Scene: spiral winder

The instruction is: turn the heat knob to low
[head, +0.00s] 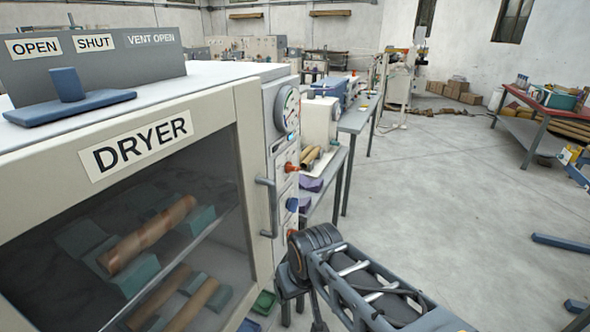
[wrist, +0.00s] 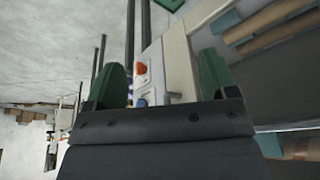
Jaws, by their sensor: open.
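The dryer (head: 247,110) stands at the left with a glass door and a vertical handle (head: 268,207). Its narrow side panel carries an orange knob (head: 291,167) and, below it, a blue knob (head: 292,204). Small labels there are unreadable, so I cannot tell which knob is heat or its setting. In the wrist view, the orange knob (wrist: 141,69) shows between the green fingers of my gripper (wrist: 162,84), beyond them. The gripper is open and empty, apart from the knobs. In the head view my arm reaches in from the lower right; its fingers are not clearly visible.
A round gauge (head: 287,108) sits above the knobs. A blue block on a plate (head: 68,97) rests on the dryer's top, before a vent sign (head: 100,58). Wrapped tubes (head: 148,235) lie inside.

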